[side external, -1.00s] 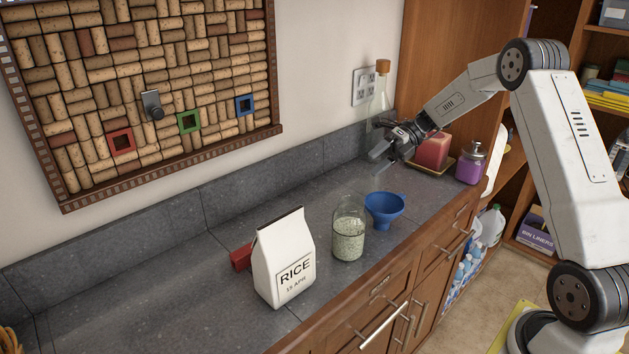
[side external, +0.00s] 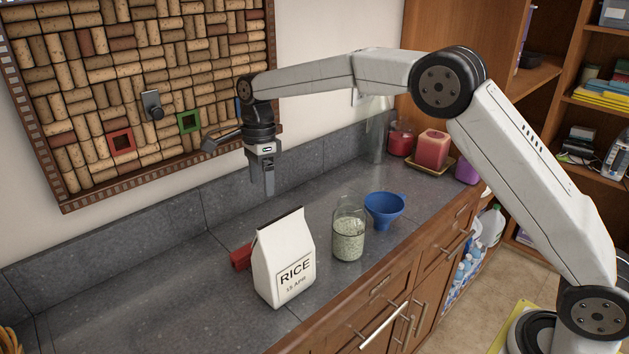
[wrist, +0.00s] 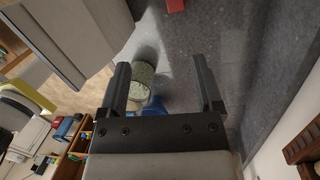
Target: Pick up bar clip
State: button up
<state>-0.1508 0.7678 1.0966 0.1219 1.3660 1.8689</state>
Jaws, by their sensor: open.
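A red bar-shaped object (side external: 241,257), which appears to be the bar clip, lies on the grey counter at the back left of the white rice bag (side external: 284,262). The bag hides part of it in the side view. In the wrist view only a small red end (wrist: 175,5) shows at the top edge. My gripper (side external: 268,190) points down above the counter, behind and above the bag, apart from the red object. It is open and empty, with its two fingers (wrist: 160,62) apart in the wrist view.
A glass jar with pale green contents (side external: 348,238) and a blue funnel (side external: 385,209) stand right of the bag. Red candles (side external: 432,150) stand farther back. A cork board (side external: 130,85) hangs on the wall. The counter left of the bag is clear.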

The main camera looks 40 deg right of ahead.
jog(key=r+n+t+h, duration=0.1)
jog(key=n, duration=0.1)
send_over(249, 247)
jog(key=shift+f, duration=9.15)
grip_shut()
